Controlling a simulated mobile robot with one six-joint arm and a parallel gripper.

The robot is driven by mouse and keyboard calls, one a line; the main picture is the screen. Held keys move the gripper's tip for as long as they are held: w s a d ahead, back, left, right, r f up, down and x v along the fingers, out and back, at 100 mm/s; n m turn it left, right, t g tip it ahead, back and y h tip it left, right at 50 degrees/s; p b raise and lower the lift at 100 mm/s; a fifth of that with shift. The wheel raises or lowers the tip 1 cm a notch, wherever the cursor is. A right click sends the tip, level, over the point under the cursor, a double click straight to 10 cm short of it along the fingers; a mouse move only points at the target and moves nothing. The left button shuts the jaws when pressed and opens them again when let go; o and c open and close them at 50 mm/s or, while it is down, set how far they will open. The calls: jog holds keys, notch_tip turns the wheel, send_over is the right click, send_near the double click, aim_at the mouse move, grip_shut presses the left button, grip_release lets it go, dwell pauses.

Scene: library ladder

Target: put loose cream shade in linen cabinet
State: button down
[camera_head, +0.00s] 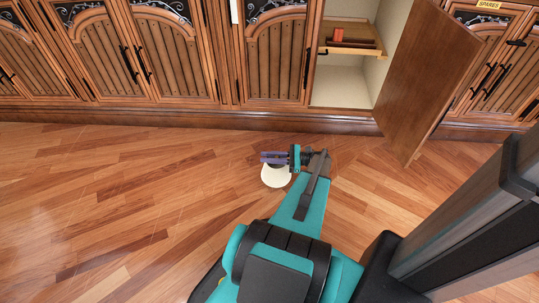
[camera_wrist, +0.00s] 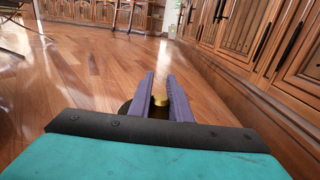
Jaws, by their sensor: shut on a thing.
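The cream shade (camera_head: 276,176) shows in the head view as a pale round shape just below my gripper (camera_head: 266,158). My gripper is shut on the shade, holding it out in front of my base. In the wrist view, my gripper (camera_wrist: 160,85) has its two purple fingers around a small gold part (camera_wrist: 160,101) of the held thing; most of the rest is hidden by the fingers and my wrist. A cabinet (camera_head: 343,87) stands open ahead to the right, with a pale interior. I cannot read a linen label on it.
The open cabinet's wooden door (camera_head: 425,75) juts out to the right of the opening. A pulled-out wooden shelf (camera_head: 350,48) holds a small red object (camera_head: 338,35). A "SPARES" label (camera_head: 488,5) marks the right cabinet. The wooden floor (camera_head: 130,200) is clear on the left.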

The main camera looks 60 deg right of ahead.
jog(key=w+a+r+n+g+y, duration=0.1)
jog(key=w+a+r, duration=0.8)
jog(key=w+r, duration=0.25)
jog(key=w+a+r+n+g+y, duration=0.1)
jog(key=w+a+r+y, duration=0.1)
jog(key=w+a+r, duration=0.95)
jog(key=w+a+r+n+g+y, duration=0.2)
jog(key=a+r, duration=2.1)
jog(key=a, duration=0.4)
jog(key=shift+w+g, duration=0.3)
jog(key=shift+s, duration=0.15)
